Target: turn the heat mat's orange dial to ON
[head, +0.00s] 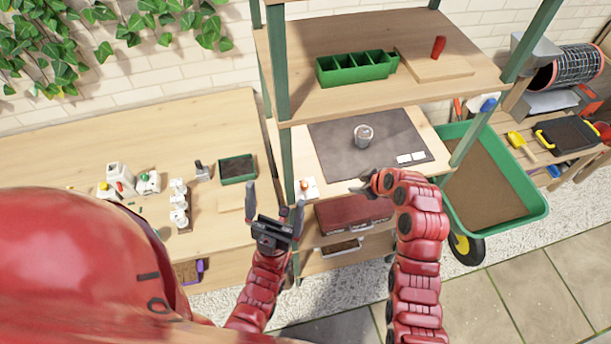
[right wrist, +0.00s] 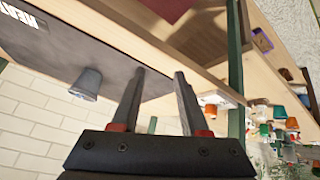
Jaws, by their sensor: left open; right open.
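The heat mat (head: 335,150) is a dark sheet on the middle shelf, also in the right wrist view (right wrist: 60,50). Its small white control box with the orange dial (head: 304,185) sits left of the mat, near the shelf's front left corner and the green post. The dial's setting is too small to read. My right gripper (head: 358,187) is open and empty, right of the dial and apart from it, pointing left. Its two fingers (right wrist: 157,78) show in the right wrist view. My left gripper (head: 275,205) is open and empty, in front of the bench, left of the dial.
A grey pot (head: 363,136) and white labels (head: 411,158) lie on the mat. A green post (head: 287,150) stands beside the dial. The upper shelf (head: 380,92) overhangs the mat. A green wheelbarrow (head: 530,205) stands at the right.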

